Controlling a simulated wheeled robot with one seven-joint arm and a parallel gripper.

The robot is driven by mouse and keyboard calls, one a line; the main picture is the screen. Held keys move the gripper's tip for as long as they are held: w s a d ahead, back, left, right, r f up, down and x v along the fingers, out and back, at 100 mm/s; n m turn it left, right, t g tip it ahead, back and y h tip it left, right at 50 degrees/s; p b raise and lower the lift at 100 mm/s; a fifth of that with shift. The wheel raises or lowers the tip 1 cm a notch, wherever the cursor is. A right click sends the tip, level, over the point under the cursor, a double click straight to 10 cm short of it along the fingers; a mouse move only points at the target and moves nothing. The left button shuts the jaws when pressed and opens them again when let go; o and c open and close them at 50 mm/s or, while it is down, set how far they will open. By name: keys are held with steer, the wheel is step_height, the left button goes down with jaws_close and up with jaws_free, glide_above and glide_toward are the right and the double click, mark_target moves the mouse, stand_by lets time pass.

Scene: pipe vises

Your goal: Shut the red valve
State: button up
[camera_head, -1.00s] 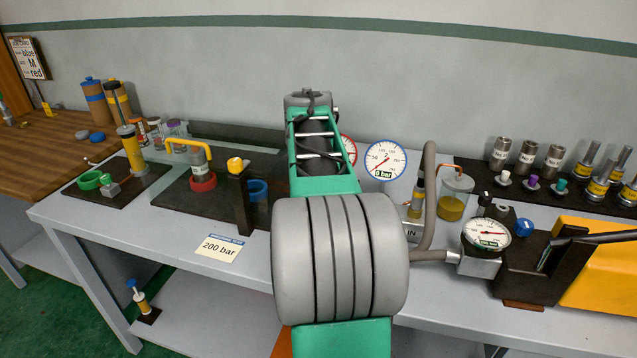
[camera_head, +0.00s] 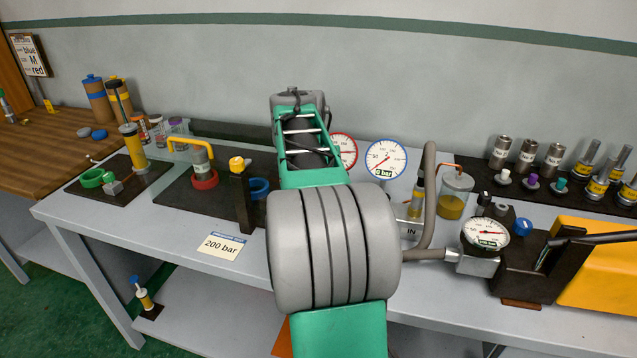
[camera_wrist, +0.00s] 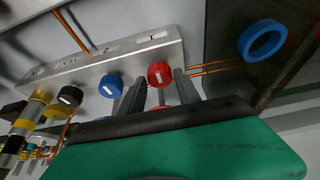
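The red valve (camera_wrist: 160,73) is a round red knob with a white mark, on a metal block (camera_wrist: 60,80) in the wrist view. My gripper (camera_wrist: 159,80) is open, with one grey finger on each side of the red knob in the picture. I cannot tell whether either finger touches it. A blue knob (camera_wrist: 111,86) with a white mark sits left of the fingers on the same block. In the head view my arm hides the gripper and the red valve.
A blue ring (camera_wrist: 262,42) and copper pipes lie right of the red knob. Yellow and black knobs stand at left in the wrist view. In the head view, a red-rimmed gauge (camera_head: 344,150), blue-rimmed gauge (camera_head: 386,160) and grey hose (camera_head: 428,200) stand near my arm.

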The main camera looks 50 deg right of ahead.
steer(key=shift+o, duration=1.3)
steer(key=p+v, duration=0.1)
steer(key=v, duration=0.6)
steer(key=shift+a+r, duration=0.2)
steer(key=shift+r, duration=0.1)
steer(key=shift+s, duration=0.1)
